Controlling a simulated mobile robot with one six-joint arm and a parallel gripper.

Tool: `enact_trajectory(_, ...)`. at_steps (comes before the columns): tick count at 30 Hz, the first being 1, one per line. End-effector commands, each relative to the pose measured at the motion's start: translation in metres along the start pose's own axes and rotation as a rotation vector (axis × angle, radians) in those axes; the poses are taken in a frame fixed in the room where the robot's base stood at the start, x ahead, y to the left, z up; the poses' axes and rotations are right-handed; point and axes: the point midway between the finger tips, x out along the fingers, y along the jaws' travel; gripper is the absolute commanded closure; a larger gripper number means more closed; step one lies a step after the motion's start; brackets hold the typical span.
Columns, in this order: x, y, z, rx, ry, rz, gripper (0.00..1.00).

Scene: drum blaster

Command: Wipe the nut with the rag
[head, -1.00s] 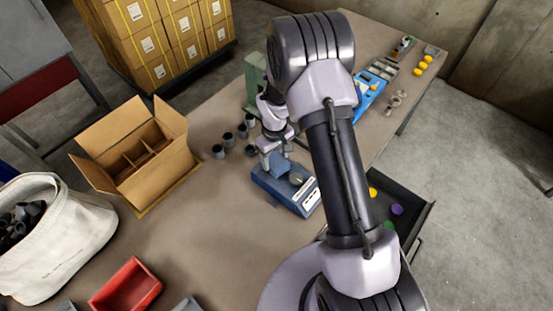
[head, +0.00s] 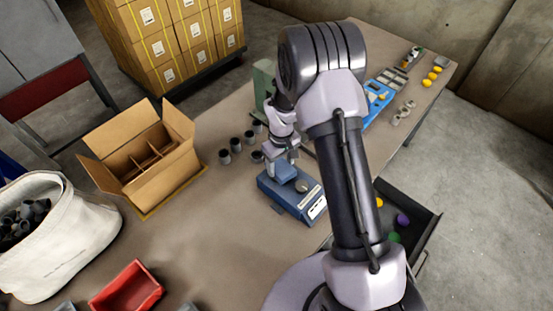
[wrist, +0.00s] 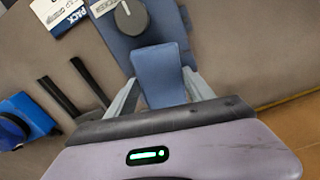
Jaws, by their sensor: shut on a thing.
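In the head view the rag (head: 285,172) is over the left part of a blue device (head: 311,206) on the table. I cannot tell whether the rag touches the device.
Several dark cups (head: 236,144) stand left of my gripper. An open cardboard box (head: 158,172), a white bag (head: 70,240) and a red bin (head: 128,288) are at left. An open drawer (head: 425,238) is at right. The front middle of the table is clear.

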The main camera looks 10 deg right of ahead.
Motion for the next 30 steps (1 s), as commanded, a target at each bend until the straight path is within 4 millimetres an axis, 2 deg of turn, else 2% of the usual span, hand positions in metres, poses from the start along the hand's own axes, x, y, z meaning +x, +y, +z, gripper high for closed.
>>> enact_trajectory(6,0.0,0.0,0.013,0.0,0.001,0.0,0.71)
enact_trajectory(15,-0.003,0.0,0.013,-0.001,0.001,0.0,0.71)
enact_trajectory(27,-0.056,0.0,0.013,0.0,0.002,0.001,0.71)
enact_trajectory(30,-0.062,0.0,0.013,0.0,0.001,0.001,0.71)
